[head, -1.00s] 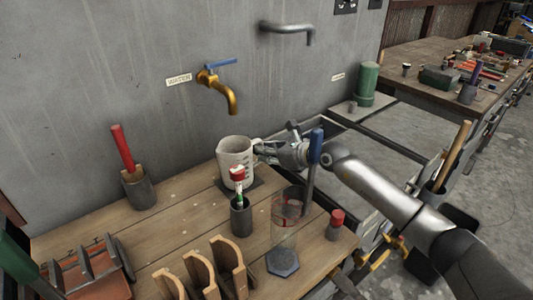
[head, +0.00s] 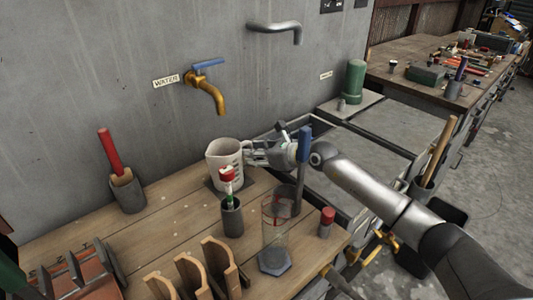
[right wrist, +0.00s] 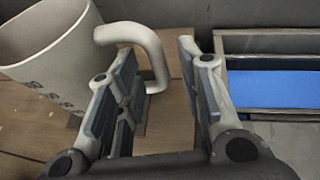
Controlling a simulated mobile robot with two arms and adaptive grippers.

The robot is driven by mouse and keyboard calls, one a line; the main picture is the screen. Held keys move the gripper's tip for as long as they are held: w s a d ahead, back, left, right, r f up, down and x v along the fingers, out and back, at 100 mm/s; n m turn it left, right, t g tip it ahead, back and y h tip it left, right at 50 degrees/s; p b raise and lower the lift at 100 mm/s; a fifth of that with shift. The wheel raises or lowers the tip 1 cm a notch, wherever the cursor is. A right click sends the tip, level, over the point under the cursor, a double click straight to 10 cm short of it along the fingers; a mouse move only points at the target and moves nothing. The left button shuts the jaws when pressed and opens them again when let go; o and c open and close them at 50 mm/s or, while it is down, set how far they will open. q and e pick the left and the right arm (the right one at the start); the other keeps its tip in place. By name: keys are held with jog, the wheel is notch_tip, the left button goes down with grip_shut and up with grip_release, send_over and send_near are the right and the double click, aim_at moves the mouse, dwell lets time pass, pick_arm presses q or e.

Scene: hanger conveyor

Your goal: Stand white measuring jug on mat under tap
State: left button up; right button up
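The white measuring jug (head: 223,160) stands upright below the brass tap (head: 212,96) with its blue lever. A dark mat (head: 211,185) shows at the jug's base, and the jug covers most of it. In the right wrist view the jug (right wrist: 45,55) fills the upper left, with its handle (right wrist: 152,50) pointing toward my gripper. My right gripper (head: 252,154) is beside the jug on the handle side. In the right wrist view its fingers (right wrist: 160,95) are apart, with a clear gap between them. My left gripper is out of view.
A grey holder (head: 232,217) with a red-topped tool stands just in front of the jug. A clear glass cylinder (head: 275,230) and a red-capped item (head: 326,222) are at front right. Wooden racks (head: 218,265) are in front. A grey pot (head: 127,192) stands left.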

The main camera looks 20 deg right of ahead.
jog(key=b+v, duration=0.1)
jog(key=v, duration=1.1)
jog(key=shift+d+f, duration=0.1)
